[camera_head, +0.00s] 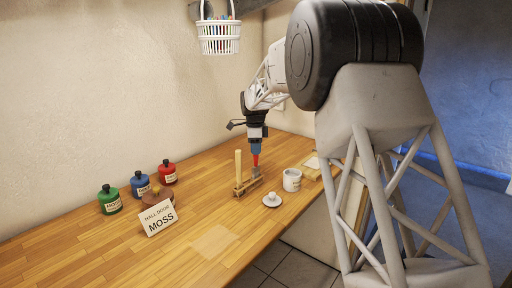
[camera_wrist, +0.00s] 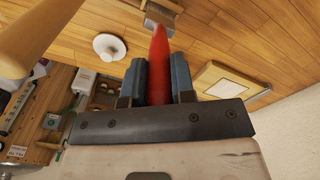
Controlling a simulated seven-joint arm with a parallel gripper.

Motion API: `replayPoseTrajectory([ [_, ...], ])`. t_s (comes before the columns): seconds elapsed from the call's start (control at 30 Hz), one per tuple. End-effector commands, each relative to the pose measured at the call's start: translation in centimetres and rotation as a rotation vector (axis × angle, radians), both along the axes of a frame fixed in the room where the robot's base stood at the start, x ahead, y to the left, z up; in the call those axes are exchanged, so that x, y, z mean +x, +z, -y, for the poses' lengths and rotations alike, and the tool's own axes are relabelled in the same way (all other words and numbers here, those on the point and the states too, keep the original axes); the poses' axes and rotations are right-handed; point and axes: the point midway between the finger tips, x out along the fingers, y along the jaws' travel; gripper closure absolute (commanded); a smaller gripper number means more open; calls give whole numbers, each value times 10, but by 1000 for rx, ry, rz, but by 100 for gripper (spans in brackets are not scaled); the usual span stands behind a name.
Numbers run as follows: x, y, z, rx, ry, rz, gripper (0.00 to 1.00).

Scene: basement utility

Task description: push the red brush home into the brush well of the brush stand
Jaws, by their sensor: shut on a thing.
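My gripper (camera_head: 257,149) hangs over the brush stand (camera_head: 240,191) with its blue fingers pointing down. It is shut on the red brush (camera_head: 256,160), which also shows between the two blue fingers in the wrist view (camera_wrist: 158,62). The brush is upright, and its lower end is at the right part of the wooden stand. How deep it sits in the brush well I cannot tell, as the well is too small to make out. The stand's tall pale post (camera_head: 238,166) rises left of the brush and shows large at the top left of the wrist view.
A white tin (camera_head: 292,180) and a white lid (camera_head: 272,199) stand right of the brush stand. Green (camera_head: 109,199), blue (camera_head: 140,184) and red (camera_head: 167,172) bottles stand left, behind a MOSS card (camera_head: 159,218). A white basket (camera_head: 219,38) hangs above. The front bench is clear.

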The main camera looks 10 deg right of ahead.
Motion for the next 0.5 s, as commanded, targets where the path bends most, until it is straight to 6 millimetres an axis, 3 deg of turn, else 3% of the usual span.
replayPoseTrajectory([
  [0.5,0,-11,0,0,0,-1,100],
])
